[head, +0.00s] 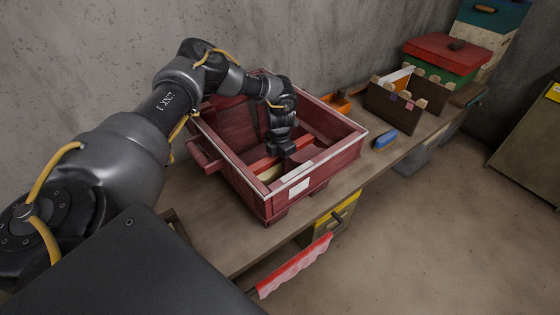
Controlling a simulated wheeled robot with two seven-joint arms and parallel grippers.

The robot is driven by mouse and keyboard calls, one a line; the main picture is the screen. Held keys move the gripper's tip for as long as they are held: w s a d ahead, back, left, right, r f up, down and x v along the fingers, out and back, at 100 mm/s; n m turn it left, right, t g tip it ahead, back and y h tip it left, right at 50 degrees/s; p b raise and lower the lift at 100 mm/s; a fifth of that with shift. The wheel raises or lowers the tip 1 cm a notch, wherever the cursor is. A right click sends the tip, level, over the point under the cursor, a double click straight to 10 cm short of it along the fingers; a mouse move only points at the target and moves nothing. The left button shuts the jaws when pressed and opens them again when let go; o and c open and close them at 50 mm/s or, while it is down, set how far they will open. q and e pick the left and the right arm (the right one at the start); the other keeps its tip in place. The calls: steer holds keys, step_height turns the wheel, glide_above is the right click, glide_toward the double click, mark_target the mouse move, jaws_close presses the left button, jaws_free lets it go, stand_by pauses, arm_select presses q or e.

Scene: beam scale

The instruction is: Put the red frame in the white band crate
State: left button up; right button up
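The dark red wooden crate (345,158) with a pale band along its rim and a white label stands on the bench. A red bar with pale yellow below it, seemingly the red frame (263,164), lies low inside the crate, below its rim. My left gripper (281,149) reaches down into the crate from above, right at the middle of that bar. Its fingertips are hidden against the bar, so I cannot tell whether they grip it. The lower part of the frame is hidden by the crate's front wall. My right gripper is not in view.
A blue brush (384,139) lies right of the crate, near a brown box of frames (391,106). An orange item (336,101) sits behind the crate. A green box with a red lid (446,52) stands farther back. A red cloth (294,269) hangs at the bench front.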

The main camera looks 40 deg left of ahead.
arm_select(q)
steer(key=shift+o, duration=0.5)
steer(key=shift+r, duration=0.1)
step_height(320, 180, up, 11)
steer(key=b, duration=0.3)
steer(key=shift+r, duration=0.55)
steer(key=shift+r, duration=0.1)
